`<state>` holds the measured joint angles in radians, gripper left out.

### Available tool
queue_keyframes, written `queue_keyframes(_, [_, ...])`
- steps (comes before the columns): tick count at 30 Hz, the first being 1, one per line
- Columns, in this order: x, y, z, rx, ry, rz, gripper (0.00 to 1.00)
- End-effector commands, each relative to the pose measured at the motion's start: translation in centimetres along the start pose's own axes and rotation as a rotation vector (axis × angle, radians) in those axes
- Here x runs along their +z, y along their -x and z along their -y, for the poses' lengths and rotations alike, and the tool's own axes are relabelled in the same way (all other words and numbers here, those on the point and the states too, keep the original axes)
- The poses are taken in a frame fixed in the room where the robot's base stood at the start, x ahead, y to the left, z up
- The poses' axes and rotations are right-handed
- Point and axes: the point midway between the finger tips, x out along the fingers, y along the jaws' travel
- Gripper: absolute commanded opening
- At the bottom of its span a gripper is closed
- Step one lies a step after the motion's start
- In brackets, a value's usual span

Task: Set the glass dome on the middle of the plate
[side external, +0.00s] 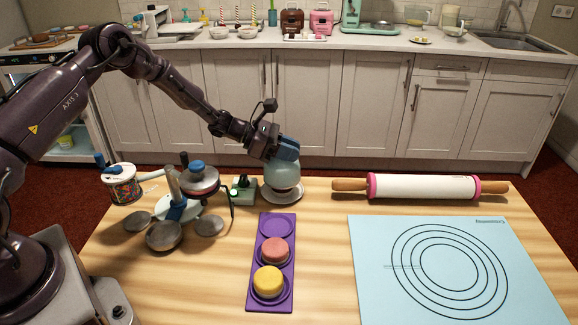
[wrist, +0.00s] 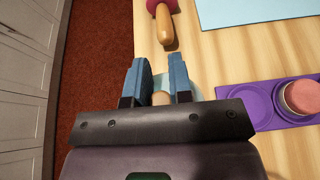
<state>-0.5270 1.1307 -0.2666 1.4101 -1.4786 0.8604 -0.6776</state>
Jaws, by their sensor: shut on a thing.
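The pale green, see-through glass dome (side external: 284,173) stands roughly upright near the back edge of the table. My gripper (side external: 287,149) is above it, its blue fingers shut on the top of the dome. The round pale plate (side external: 297,198) is directly under the dome. I cannot tell whether the dome's rim touches the plate or hangs just above it. In the wrist view, a beige piece (wrist: 161,98), apparently the dome's knob, sits between the two blue fingers (wrist: 160,80). Most of the dome is hidden there behind my gripper.
A small green device (side external: 243,190) stands just left of the plate, with a stand of metal discs (side external: 165,235) farther left. A purple tray (side external: 277,227) with a pink cake (side external: 275,250) and a yellow cake (side external: 268,281) lies in front. A rolling pin (side external: 424,187) and blue mat (side external: 375,270) are right.

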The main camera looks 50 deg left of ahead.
Motion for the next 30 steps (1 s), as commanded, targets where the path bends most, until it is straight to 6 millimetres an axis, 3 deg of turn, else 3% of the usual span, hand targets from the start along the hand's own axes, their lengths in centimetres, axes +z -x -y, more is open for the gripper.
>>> queue_keyframes(9, [-3.5,-1.4,0.0,0.000,0.000,0.000,0.00])
queue_keyframes(20, [-3.8,-1.5,0.0,0.000,0.000,0.000,0.00])
queue_keyframes(21, [-3.9,-1.6,0.0,0.000,0.000,-0.001,0.22])
queue_keyframes(24, [-3.9,-1.6,0.0,-0.001,-0.001,-0.001,0.45])
queue_keyframes(30, [-3.9,-1.6,0.0,-0.001,-0.001,-0.001,0.46])
